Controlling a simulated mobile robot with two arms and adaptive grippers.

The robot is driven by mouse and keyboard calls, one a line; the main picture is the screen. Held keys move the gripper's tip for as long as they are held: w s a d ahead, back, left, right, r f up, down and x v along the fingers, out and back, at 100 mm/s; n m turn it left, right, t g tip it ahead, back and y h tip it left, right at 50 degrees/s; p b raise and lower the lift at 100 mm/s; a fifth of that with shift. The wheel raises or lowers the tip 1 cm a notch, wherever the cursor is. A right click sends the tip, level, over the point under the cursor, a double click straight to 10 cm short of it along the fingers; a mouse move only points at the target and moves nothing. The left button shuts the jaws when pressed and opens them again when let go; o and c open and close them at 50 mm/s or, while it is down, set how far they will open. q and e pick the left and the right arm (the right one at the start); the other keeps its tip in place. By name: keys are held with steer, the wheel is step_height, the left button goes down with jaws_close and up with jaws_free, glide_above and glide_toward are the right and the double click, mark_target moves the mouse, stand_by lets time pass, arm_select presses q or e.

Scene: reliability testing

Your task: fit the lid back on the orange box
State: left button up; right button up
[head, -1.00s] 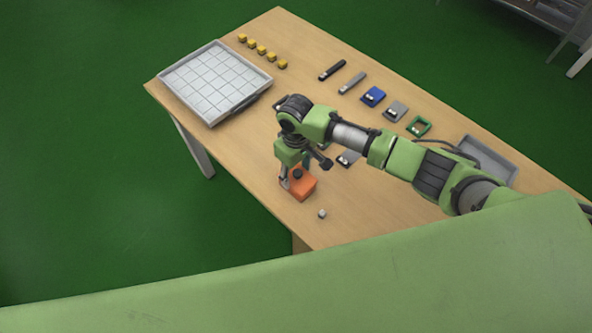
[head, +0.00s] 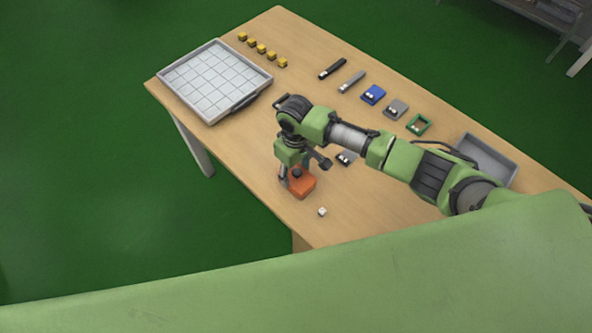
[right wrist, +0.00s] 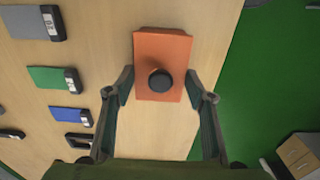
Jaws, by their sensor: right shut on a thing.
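The orange box (head: 303,189) stands near the table's front edge in the head view. An orange lid (right wrist: 151,46) with a round black knob (right wrist: 160,80) shows from above in the right wrist view. My right gripper (right wrist: 160,92) points down with one finger on each side of the lid, shut on it. The knob sits between the fingers. The lid covers my view of the box's inside, and I cannot tell whether the lid is fully seated. My left gripper is not in view.
A small white cube (head: 322,211) lies just right of the box. A grey gridded tray (head: 215,82) and several yellow cubes (head: 262,49) are at the far left. Blue (head: 373,95), grey and green (head: 418,125) pieces line the far side. A grey bin (head: 487,160) stands at right.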

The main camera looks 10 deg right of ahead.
mark_target(296, 178)
steer(key=shift+s+f, duration=0.4)
steer(key=shift+f, duration=0.2)
steer(key=shift+c, duration=0.6)
steer(key=shift+f, duration=0.25)
steer(key=c, duration=0.4)
steer(key=shift+s+f+b, duration=0.1)
steer(key=shift+f+b, duration=0.1)
steer(key=shift+b, duration=0.15)
steer(key=shift+f, duration=0.5)
steer(key=o, duration=1.4)
steer(key=shift+c, duration=0.2)
steer(key=o, duration=0.4)
steer(key=shift+w, duration=0.5)
steer(key=o, duration=0.5)
steer(key=shift+r, duration=0.1)
steer(key=shift+s+r, duration=0.1)
